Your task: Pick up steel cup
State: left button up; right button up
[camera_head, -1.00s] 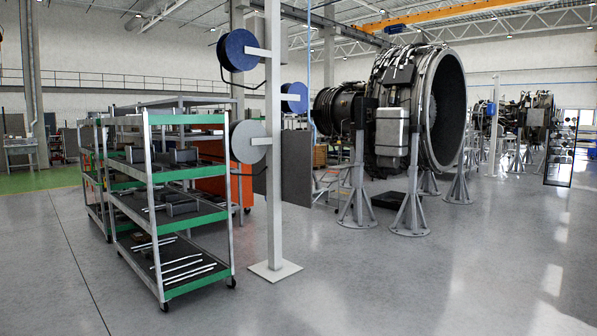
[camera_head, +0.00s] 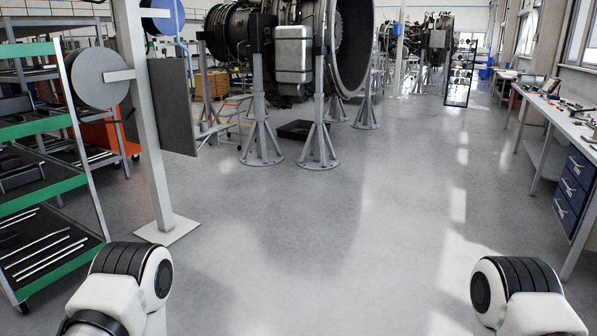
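I see no steel cup that I can make out in the head view. A long workbench (camera_head: 557,118) along the right wall carries several small items, too small to tell apart. Parts of both my arms show at the bottom left and bottom right corners. Neither of my grippers is in view.
A green-edged shelf trolley (camera_head: 62,190) and a post with a square foot (camera_head: 168,229) stand at the left. A turbofan engine (camera_head: 345,45) rests on grey stands (camera_head: 318,140) ahead. Blue drawers (camera_head: 571,185) sit under the bench. The middle floor (camera_head: 330,240) is clear.

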aim_at(203, 126)
jog(key=i, duration=1.3)
jog(key=i+l+u, duration=0.1)
jog(key=i, duration=1.2)
jog(key=i+l+u, duration=0.15)
jog(key=i+u, duration=0.3)
jog(key=i+l+u, duration=0.35)
jog(key=i+u, duration=0.15)
jog(key=i+l+u, duration=0.6)
jog(key=l+u, duration=0.2)
jog(key=l, duration=0.75)
jog(key=l+u, duration=0.35)
jog(key=l, duration=0.7)
